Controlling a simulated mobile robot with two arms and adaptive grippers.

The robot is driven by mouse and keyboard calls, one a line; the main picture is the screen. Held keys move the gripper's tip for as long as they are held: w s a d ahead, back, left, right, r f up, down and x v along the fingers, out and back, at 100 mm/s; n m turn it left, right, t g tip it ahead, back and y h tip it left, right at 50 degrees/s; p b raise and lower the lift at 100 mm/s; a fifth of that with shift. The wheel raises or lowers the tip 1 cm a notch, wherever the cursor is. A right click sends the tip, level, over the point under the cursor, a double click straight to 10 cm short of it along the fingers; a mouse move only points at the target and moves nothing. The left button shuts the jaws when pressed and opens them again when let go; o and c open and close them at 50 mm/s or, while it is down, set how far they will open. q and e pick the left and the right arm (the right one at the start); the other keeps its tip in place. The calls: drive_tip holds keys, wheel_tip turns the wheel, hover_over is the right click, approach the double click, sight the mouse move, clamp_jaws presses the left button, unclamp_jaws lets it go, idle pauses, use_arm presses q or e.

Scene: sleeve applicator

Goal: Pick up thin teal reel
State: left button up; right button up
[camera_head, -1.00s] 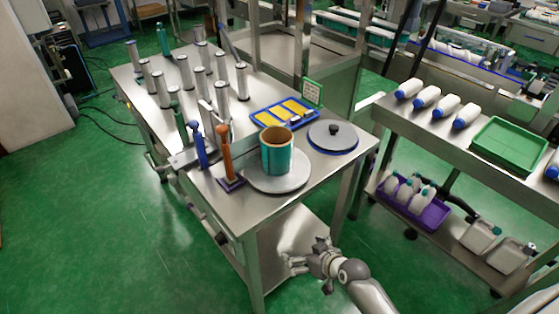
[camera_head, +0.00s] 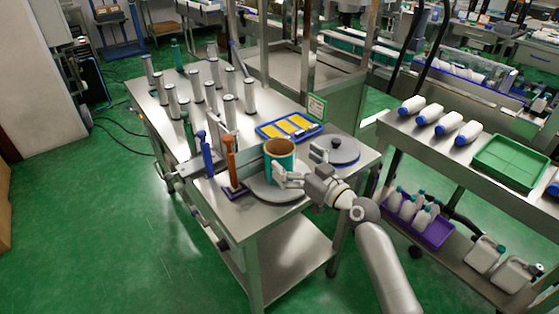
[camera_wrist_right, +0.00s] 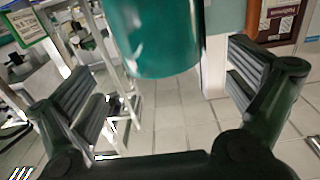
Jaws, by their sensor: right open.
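The teal reel (camera_head: 279,160), with a tan-orange inner core, stands upright on a round grey plate (camera_head: 262,191) at the near right corner of the steel table. My right gripper (camera_head: 301,166) is at its right side, with one finger in front of the reel's lower part and the other to the right. In the right wrist view the reel (camera_wrist_right: 155,40) appears between the two spread fingers of the open gripper (camera_wrist_right: 165,88), toward the top. I cannot tell whether a finger touches it. My left gripper is not in view.
A blue tray (camera_head: 288,126) with yellow pieces lies behind the reel. A grey disc with a knob (camera_head: 343,151) sits to its right. Orange (camera_head: 231,160) and blue (camera_head: 206,155) upright handles stand to its left. Several metal cylinders stand farther back.

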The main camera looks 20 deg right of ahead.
sight(280, 147)
drive_tip(key=shift+w+a, duration=0.15)
drive_tip(key=shift+w, duration=0.25)
drive_tip(key=shift+w+a+r+p, duration=0.2)
drive_tip(key=shift+w+r+p, duration=0.1)
drive_tip(key=shift+w, duration=0.15)
drive_tip(key=p+x, duration=0.1)
drive_tip(key=x, duration=0.2)
drive_tip(key=shift+w+a, duration=0.15)
drive_tip(key=shift+w, duration=0.05)
drive_tip(key=shift+w+a, duration=0.15)
drive_tip(key=shift+w, duration=0.3)
drive_tip(key=shift+c, duration=0.4)
drive_tip(key=c, duration=1.1)
drive_tip(key=shift+r, duration=0.1)
